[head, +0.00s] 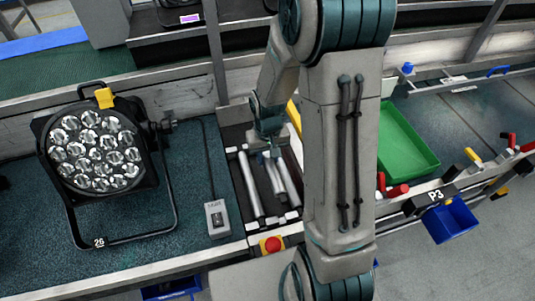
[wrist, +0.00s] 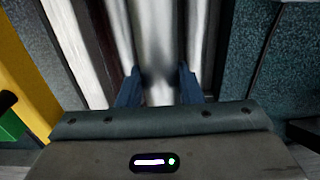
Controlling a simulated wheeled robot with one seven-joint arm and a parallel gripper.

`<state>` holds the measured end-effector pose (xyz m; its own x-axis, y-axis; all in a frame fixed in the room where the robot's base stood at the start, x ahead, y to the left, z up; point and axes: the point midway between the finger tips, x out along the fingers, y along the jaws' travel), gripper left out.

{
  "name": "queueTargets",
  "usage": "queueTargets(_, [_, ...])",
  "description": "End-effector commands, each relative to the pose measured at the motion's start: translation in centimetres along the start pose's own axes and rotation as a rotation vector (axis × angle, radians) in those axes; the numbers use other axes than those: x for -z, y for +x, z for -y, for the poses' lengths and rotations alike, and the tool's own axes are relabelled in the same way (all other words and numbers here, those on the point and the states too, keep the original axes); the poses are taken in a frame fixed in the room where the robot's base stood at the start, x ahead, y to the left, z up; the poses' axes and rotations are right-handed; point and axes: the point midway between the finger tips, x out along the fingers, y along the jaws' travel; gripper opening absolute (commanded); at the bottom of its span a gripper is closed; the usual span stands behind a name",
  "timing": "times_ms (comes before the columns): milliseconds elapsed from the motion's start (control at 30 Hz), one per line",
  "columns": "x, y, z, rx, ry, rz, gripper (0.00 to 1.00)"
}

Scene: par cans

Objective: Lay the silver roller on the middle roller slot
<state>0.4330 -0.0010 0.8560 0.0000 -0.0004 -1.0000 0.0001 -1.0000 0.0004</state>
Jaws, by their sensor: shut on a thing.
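The silver roller (wrist: 158,40) runs lengthwise between the two blue fingers of my gripper (wrist: 159,88) in the wrist view. The fingers are shut on it. In the head view my gripper (head: 269,150) points down over the roller bed (head: 240,177), at the upper end of two close-set silver rollers (head: 276,178). Another silver roller (head: 250,184) lies apart to their left in the bed. My arm covers the bed's right side, and the middle slot under the held roller is not clearly visible. I cannot tell whether the held roller touches it.
A par can (head: 95,150) with several lenses stands on the left bench mat. A grey switch box (head: 217,217) and a red button (head: 272,244) sit beside the bed's front. A green tray (head: 405,140) and a blue bin (head: 449,221) are to the right.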

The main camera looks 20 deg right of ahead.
Motion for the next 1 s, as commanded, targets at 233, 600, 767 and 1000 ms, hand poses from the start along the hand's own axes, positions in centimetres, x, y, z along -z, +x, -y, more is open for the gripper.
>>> queueTargets(233, [0.0,2.3,0.0,0.0,0.0,0.001,0.0])
queueTargets(600, [0.0,5.3,0.0,0.0,0.0,0.0,0.0])
queueTargets(767, [0.0,6.6,0.0,0.0,0.0,0.001,0.0])
queueTargets(1000, [0.0,8.5,0.0,0.0,0.0,0.0,0.0])
